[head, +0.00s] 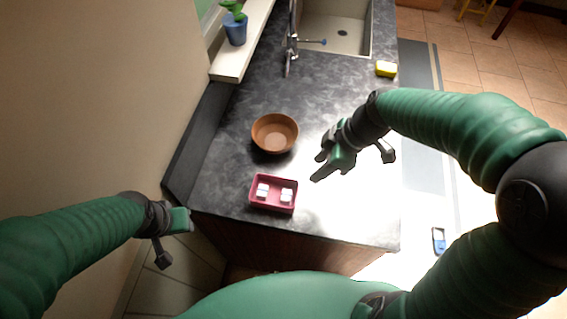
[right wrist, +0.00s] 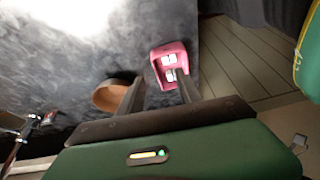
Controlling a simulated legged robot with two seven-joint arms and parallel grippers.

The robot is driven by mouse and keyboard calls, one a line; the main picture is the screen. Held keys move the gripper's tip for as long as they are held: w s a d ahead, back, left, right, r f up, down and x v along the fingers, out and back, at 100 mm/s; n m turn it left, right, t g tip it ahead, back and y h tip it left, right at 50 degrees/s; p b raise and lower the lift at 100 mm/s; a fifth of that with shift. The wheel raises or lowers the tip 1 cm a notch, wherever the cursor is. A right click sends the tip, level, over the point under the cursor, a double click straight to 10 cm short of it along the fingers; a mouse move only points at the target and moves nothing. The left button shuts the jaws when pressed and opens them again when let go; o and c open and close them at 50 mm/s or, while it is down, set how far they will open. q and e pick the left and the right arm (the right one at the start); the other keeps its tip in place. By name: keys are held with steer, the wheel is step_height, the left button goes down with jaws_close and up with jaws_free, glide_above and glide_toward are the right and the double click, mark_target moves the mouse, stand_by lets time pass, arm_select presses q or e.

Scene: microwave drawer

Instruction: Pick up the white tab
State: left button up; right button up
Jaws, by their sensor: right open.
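Two small white tabs lie in a pink tray (head: 272,208) near the counter's front edge. One white tab (head: 262,190) is on the left and another white tab (head: 286,195) is on the right. In the right wrist view the tray (right wrist: 156,60) shows beyond the fingers, with a white tab (right wrist: 169,60) in it. My right gripper (head: 316,167) is open and empty, above the counter to the right of the tray and apart from it. My left gripper (head: 190,219) is left of the tray, beyond the counter's left edge; its finger opening is not clear.
A brown bowl (head: 275,133) stands behind the tray; it also shows in the right wrist view (right wrist: 112,96). A faucet (head: 291,42), a sink (head: 337,30) and a yellow sponge (head: 386,69) are farther back. A potted plant (head: 235,28) stands on the left ledge. Counter right of the tray is clear.

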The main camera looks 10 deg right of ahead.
glide_toward(285, 194)
steer(key=x, duration=0.2)
steer(key=b+x, duration=0.1)
steer(key=x, duration=0.1)
steer(key=shift+w+a+r, duration=0.15)
steer(key=shift+w+r, duration=0.05)
steer(key=shift+w, duration=0.1)
steer(key=shift+f, duration=0.3)
steer(key=f, duration=0.4)
steer(key=shift+s+a+f+p, duration=0.1)
steer(key=shift+s+a+p, duration=0.1)
steer(key=shift+s+p, duration=0.1)
steer(key=shift+w+a+f, duration=0.15)
steer(key=shift+w+a, duration=0.15)
steer(key=shift+a, duration=0.1)
steer(key=shift+c, duration=0.9)
steer(key=shift+a, duration=0.1)
steer(key=shift+c, duration=1.2)
steer(key=shift+s, duration=0.1)
steer(key=c, duration=0.5)
arm_select(q)
steer(key=shift+s+a+r, duration=0.1)
steer(key=shift+s+r, duration=0.05)
steer(key=shift+s, duration=0.4)
steer(key=shift+s+a+r, duration=0.1)
steer(key=shift+s+r, duration=0.05)
steer(key=shift+s, duration=0.35)
arm_select(e)
steer(key=shift+d, duration=0.45)
